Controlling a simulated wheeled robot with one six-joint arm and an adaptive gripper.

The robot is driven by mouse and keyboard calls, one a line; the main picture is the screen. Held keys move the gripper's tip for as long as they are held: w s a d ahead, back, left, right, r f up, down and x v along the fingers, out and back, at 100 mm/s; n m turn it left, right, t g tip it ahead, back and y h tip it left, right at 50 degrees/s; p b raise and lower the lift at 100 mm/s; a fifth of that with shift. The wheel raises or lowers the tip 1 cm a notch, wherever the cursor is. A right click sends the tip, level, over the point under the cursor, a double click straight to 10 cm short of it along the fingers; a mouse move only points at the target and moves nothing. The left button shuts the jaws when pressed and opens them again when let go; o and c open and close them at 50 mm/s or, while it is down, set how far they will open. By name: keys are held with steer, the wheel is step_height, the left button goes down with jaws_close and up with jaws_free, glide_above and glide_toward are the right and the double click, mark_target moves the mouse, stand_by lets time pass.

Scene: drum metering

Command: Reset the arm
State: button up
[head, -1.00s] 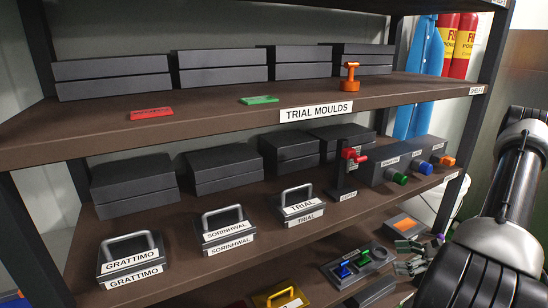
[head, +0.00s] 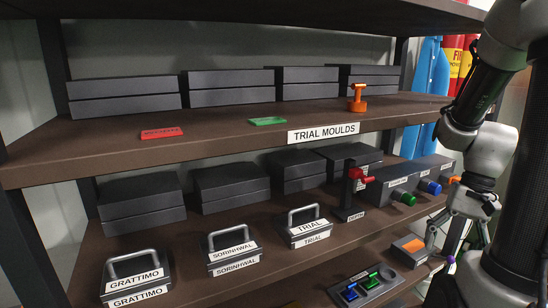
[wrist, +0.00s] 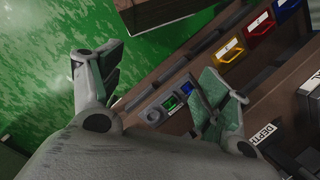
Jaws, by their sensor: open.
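My gripper (head: 452,240) is at the right of the head view, in front of the right end of the shelf unit, pointing down. Part of my arm rises above it. In the wrist view my gripper (wrist: 160,78) has its two fingers spread wide apart, with nothing between them. Below and behind the fingers, the wrist view shows the dark tray (wrist: 172,103) with a green and a blue piece. That tray (head: 365,290) is on the lower shelf in the head view.
Green floor (wrist: 35,60) lies clear beside the shelf in the wrist view.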

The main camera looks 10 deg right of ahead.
steer(key=s+a+r+n+t+h, duration=0.1)
steer(key=a+r+n+t, duration=0.2)
steer(key=r, duration=0.3)
steer(key=a+r+n+t+h, duration=0.1)
steer(key=a+r+n+t, duration=0.2)
steer(key=r, duration=0.4)
steer(key=shift+s+a+r+n+h, duration=0.3)
steer(key=shift+s+a+n+h, duration=0.15)
steer(key=shift+a, duration=0.8)
